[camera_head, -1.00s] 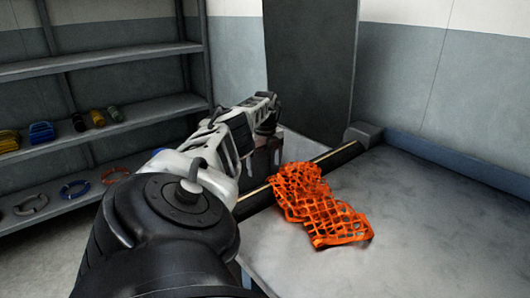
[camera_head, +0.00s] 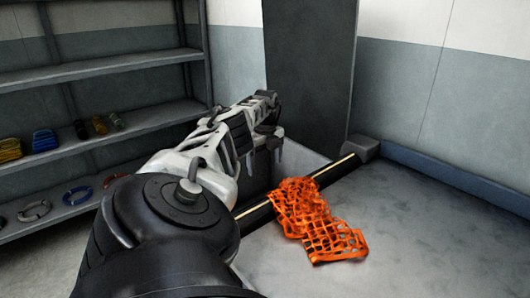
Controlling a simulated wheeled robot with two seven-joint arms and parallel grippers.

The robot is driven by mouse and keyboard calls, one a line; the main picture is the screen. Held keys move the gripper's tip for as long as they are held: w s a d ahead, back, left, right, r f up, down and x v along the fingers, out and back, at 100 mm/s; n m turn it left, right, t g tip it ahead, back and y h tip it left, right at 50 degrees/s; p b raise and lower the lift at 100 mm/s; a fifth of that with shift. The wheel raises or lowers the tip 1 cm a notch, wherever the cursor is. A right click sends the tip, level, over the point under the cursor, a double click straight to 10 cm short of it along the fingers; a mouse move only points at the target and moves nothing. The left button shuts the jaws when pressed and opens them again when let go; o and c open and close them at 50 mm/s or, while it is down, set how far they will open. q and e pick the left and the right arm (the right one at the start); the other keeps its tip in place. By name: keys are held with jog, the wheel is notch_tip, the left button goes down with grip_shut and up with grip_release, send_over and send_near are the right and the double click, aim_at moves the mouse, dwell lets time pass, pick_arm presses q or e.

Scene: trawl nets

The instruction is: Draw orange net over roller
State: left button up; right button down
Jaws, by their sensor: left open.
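The orange net (camera_head: 315,222) lies bunched on the grey table top, its upper end resting against or over the black roller (camera_head: 333,172). I cannot tell how far it reaches past the roller. The roller runs diagonally along the table's left edge, with a pale stripe on it. My left gripper (camera_head: 265,162) is above and beyond the roller, left of the net and apart from it. It points down, open and empty; its fingers are partly seen. My right gripper is not in view.
The grey table (camera_head: 430,230) is clear to the right of the net, with a blue raised edge (camera_head: 450,182) at the back. A dark panel (camera_head: 308,75) stands behind. Shelves (camera_head: 100,145) at the left hold rings and coils of rope.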

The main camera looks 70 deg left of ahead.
pick_arm(q)
notch_tip(320, 180, up, 16)
jog(key=p, duration=0.3)
jog(key=shift+p, duration=0.3)
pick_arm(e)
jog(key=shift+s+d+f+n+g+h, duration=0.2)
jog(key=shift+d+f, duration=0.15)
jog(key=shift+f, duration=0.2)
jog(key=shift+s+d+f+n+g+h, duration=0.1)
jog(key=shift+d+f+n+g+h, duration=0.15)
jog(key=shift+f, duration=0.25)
